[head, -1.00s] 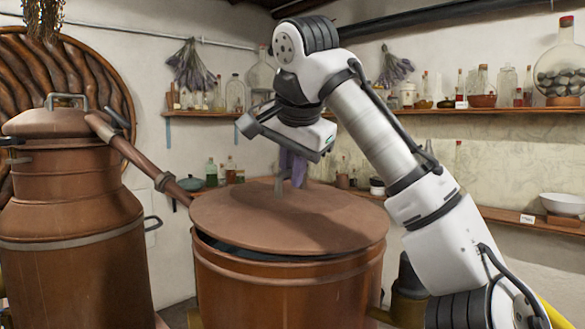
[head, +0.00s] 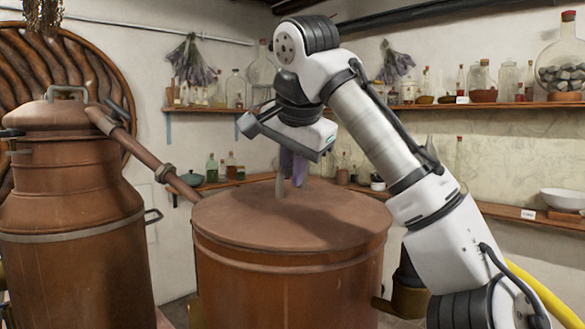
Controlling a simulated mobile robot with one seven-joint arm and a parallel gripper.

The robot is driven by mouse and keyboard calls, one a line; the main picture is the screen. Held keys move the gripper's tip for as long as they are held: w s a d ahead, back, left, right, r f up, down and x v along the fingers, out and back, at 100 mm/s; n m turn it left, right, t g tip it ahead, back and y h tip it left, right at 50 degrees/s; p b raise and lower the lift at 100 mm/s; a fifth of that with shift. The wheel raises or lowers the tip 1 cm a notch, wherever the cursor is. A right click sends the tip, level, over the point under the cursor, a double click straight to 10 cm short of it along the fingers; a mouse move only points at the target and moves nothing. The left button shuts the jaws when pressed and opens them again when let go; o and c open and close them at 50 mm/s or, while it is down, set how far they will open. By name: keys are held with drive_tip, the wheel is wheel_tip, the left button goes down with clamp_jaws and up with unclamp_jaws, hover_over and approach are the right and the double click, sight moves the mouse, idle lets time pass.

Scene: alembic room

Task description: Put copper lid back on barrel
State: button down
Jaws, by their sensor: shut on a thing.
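The copper lid (head: 335,219) lies level across the top of the copper barrel (head: 290,285), its rim meeting the barrel's edge along the visible front with no dark gap. My gripper (head: 288,186) points down at the lid from above and is shut on the lid's handle (head: 279,187), left of the lid's middle. The fingers hide part of the handle. The far side of the rim is out of sight, so I cannot tell how it sits there.
A copper still (head: 70,215) stands on the left, and its slanting pipe (head: 140,150) reaches toward the barrel. Shelves (head: 500,106) with bottles and jars line the back wall. A white bowl (head: 562,199) stands on the lower right shelf.

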drive_tip(key=c, duration=1.4)
unclamp_jaws()
